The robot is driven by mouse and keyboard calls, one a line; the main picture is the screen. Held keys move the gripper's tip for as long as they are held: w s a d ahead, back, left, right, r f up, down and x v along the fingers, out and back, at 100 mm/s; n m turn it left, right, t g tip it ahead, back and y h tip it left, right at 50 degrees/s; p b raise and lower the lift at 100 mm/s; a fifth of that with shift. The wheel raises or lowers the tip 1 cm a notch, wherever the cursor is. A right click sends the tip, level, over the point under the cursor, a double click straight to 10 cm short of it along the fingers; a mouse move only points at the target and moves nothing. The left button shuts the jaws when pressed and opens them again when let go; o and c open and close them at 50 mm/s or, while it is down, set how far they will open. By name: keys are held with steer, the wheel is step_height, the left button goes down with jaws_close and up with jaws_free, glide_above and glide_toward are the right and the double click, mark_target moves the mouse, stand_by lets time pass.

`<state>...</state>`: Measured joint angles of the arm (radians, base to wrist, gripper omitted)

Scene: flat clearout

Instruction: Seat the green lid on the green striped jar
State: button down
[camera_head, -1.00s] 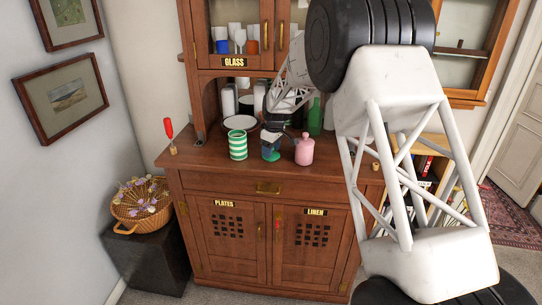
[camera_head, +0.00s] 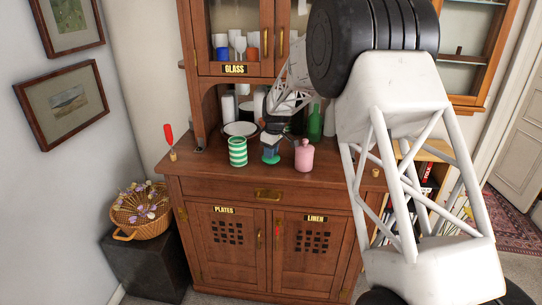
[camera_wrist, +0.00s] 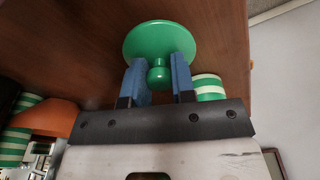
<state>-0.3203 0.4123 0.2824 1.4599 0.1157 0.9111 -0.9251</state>
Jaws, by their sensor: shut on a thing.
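The green striped jar (camera_head: 237,154) stands upright on the wooden counter, left of my gripper. Its green-and-white side also shows at the right in the wrist view (camera_wrist: 209,88), partly behind a finger. My gripper (camera_head: 270,148) is over the counter between the striped jar and a pink jar. In the wrist view, its blue fingers (camera_wrist: 159,75) are shut on the knob of the green lid (camera_wrist: 160,40). The lid's round disc lies beyond the fingertips. In the head view the lid (camera_head: 270,160) shows just under the fingers, apart from the striped jar and close above the counter.
A pink jar (camera_head: 304,156) stands close to the right of my gripper. A green bottle (camera_head: 315,122) and plates (camera_head: 240,129) are behind. A red-handled tool (camera_head: 169,137) stands at the counter's left end. Striped and orange objects (camera_wrist: 45,118) show at the wrist view's left.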

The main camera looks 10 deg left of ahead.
steer(key=shift+r, duration=0.7)
steer(key=shift+s+d+r, duration=0.1)
steer(key=shift+s+r, duration=0.15)
steer(key=s+d, duration=0.2)
steer(key=s, duration=0.5)
steer(key=s+d+r, duration=0.1)
steer(key=s+d, duration=0.2)
steer(key=s, duration=0.4)
steer(key=shift+s+r, duration=0.15)
steer(key=shift+s, duration=0.2)
steer(key=shift+w+a, duration=0.1)
steer(key=w+a+r, duration=0.5)
steer(key=w+a, duration=0.2)
steer(key=a, duration=0.2)
steer(key=w+a+r, duration=0.6)
steer(key=w+a, duration=0.1)
steer(key=a, duration=0.2)
steer(key=shift+r, duration=0.25)
steer(key=shift+w, duration=0.1)
steer(key=shift+f, duration=0.1)
steer(key=shift+f, duration=2.3)
